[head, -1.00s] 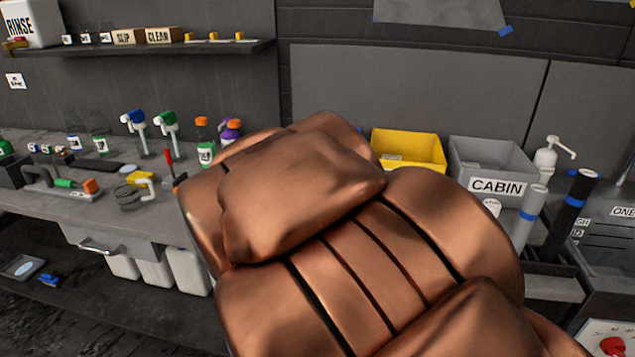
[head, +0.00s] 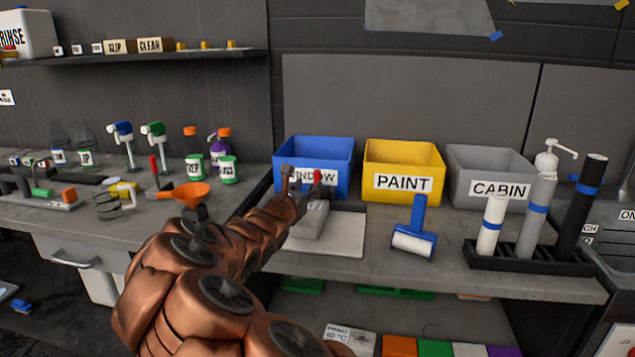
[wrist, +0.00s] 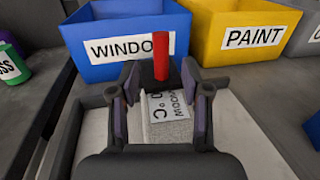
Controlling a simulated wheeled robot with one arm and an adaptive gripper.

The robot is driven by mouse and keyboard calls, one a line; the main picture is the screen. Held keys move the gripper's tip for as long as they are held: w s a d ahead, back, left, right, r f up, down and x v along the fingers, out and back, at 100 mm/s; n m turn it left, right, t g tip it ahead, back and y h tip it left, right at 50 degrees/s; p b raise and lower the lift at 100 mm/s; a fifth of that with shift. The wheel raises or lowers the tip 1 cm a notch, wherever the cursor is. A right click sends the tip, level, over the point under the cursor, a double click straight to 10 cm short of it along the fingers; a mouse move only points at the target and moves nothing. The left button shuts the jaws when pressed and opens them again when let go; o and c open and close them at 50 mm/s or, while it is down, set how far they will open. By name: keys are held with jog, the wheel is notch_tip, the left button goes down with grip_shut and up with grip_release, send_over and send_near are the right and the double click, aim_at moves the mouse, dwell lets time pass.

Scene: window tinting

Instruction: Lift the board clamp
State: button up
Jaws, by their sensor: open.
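An upright red handle on a dark base, which looks like the board clamp, shows between and just beyond my fingertips in the wrist view (wrist: 163,55). It also shows in the head view (head: 318,177), partly hidden by my gripper. A grey block (wrist: 170,125) with a label reading WINDOW and °C lies below it; in the head view the block (head: 311,221) is on a pale board (head: 340,236) on the bench. My gripper (wrist: 160,95) is open, its fingers on either side of the dark base, with no contact visible. In the head view my gripper (head: 301,186) is in front of the blue WINDOW bin.
A blue WINDOW bin (head: 315,155) stands close behind, beside the yellow PAINT bin (head: 403,160) and grey CABIN bin (head: 490,160). A blue roller (head: 415,235) lies right. An orange funnel (head: 183,194) and another red-handled tool (head: 154,166) are left.

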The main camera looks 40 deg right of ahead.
aim_at(316, 179)
jog(key=shift+p+x, duration=0.3)
jog(key=shift+x, duration=3.3)
jog(key=shift+s+r, duration=0.1)
jog(key=shift+s, duration=0.05)
jog(key=shift+c, duration=0.2)
grip_shut()
